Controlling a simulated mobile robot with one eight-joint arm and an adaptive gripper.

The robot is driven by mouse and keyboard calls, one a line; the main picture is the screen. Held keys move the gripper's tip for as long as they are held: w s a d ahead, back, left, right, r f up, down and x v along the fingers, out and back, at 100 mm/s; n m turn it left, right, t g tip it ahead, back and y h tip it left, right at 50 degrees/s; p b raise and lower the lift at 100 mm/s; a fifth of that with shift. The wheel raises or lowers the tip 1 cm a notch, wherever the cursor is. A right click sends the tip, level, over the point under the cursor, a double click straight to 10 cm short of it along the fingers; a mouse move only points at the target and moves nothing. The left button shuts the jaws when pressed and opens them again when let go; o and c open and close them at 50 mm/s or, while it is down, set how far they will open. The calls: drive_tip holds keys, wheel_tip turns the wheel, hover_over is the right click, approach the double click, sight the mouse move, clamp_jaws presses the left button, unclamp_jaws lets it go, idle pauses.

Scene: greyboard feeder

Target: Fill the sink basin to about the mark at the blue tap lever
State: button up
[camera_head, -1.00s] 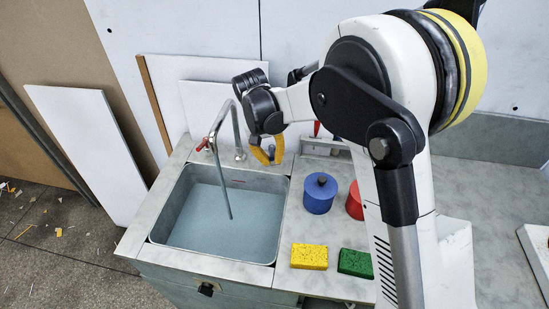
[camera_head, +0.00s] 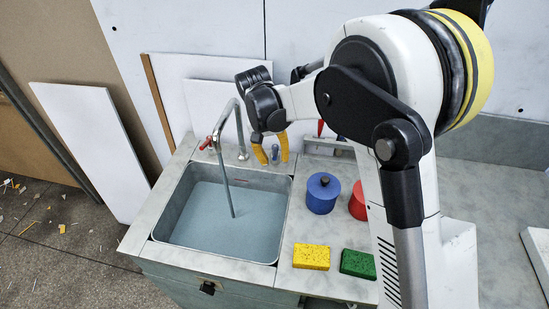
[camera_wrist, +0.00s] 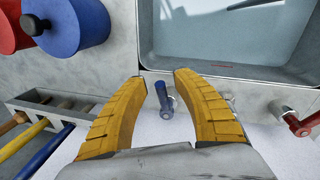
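The sink basin (camera_head: 183,196) holds grey-blue water (camera_head: 205,222), and a thin stream runs down into it from the curved spout (camera_head: 217,127). The blue tap lever (camera_head: 276,153) stands at the basin's back right corner. My gripper (camera_head: 274,158) is at this lever with its yellow fingers apart. In the wrist view the blue lever (camera_wrist: 161,97) shows between my open fingers (camera_wrist: 160,78). Contact with the lever is not visible.
A red tap lever (camera_head: 207,143) is left of the spout. A blue pot (camera_head: 321,195), a red pot (camera_head: 357,205), a yellow sponge (camera_head: 311,257) and a green sponge (camera_head: 357,263) stand on the right counter. A grey rack (camera_wrist: 42,107) holds several coloured handles.

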wheel_tip(320, 180, up, 12)
drive_tip(key=a, duration=0.2)
drive_tip(key=shift+f, duration=0.25)
idle(7.0)
